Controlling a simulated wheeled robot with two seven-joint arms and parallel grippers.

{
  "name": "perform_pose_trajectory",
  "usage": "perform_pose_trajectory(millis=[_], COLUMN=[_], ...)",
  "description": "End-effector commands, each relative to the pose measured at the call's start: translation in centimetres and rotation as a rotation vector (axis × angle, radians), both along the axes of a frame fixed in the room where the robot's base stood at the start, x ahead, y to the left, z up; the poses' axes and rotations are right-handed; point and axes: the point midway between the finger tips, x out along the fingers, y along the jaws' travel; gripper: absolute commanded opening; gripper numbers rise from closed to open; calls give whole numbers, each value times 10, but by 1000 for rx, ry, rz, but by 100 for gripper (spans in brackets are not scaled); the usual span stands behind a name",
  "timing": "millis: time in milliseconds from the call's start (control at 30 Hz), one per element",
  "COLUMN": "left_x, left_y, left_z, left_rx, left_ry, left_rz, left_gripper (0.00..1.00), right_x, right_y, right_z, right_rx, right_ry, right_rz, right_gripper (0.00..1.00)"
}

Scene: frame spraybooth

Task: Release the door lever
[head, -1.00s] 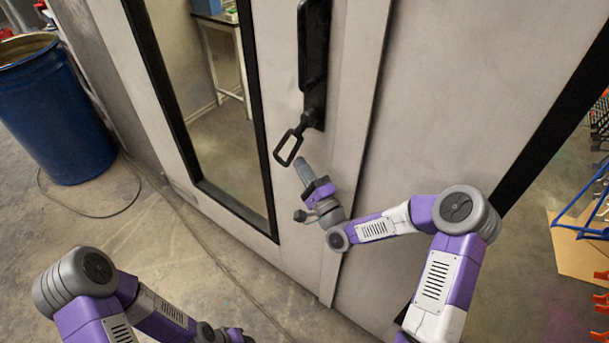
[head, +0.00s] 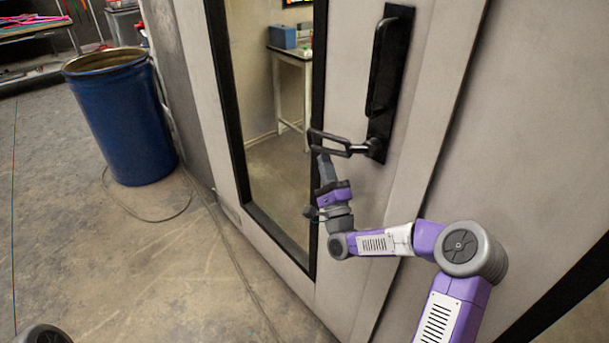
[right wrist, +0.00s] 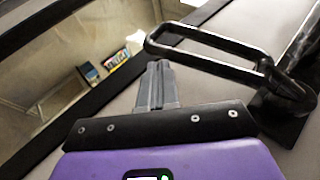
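The door lever (head: 340,147) is a black open loop on a pivot at the foot of a black handle plate (head: 392,75). It points left, about level, across the door's window edge. In the right wrist view the lever's loop (right wrist: 215,62) lies just beyond my fingertips. My right gripper (head: 323,160) is directly under the loop's free end, fingers pointing up. Its fingers (right wrist: 156,78) are together, with the loop outside them. They look very close to the loop's underside; I cannot tell whether they touch. My left gripper is out of view.
The grey booth door (head: 350,60) has a tall black-framed window, with a table (head: 290,55) seen through it. A blue drum (head: 122,115) stands to the left, with a cable on the floor. The floor left of the door is open.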

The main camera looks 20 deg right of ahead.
Motion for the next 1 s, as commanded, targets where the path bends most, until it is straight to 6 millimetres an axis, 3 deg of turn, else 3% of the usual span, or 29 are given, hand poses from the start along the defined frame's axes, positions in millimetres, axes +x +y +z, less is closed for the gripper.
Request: perform_pose_trajectory(millis=[133, 500, 1000], left_x=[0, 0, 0], left_y=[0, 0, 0], left_z=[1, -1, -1], left_rx=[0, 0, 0], left_ry=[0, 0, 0], left_rz=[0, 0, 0], left_gripper=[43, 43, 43], right_x=[4, 18, 22], right_y=[-8, -4, -3], right_z=[16, 45, 56], right_rx=[-1, -1, 1], right_ry=[-3, -3, -1], right_rz=[-20, -19, -18], right_gripper=[0, 0, 0])
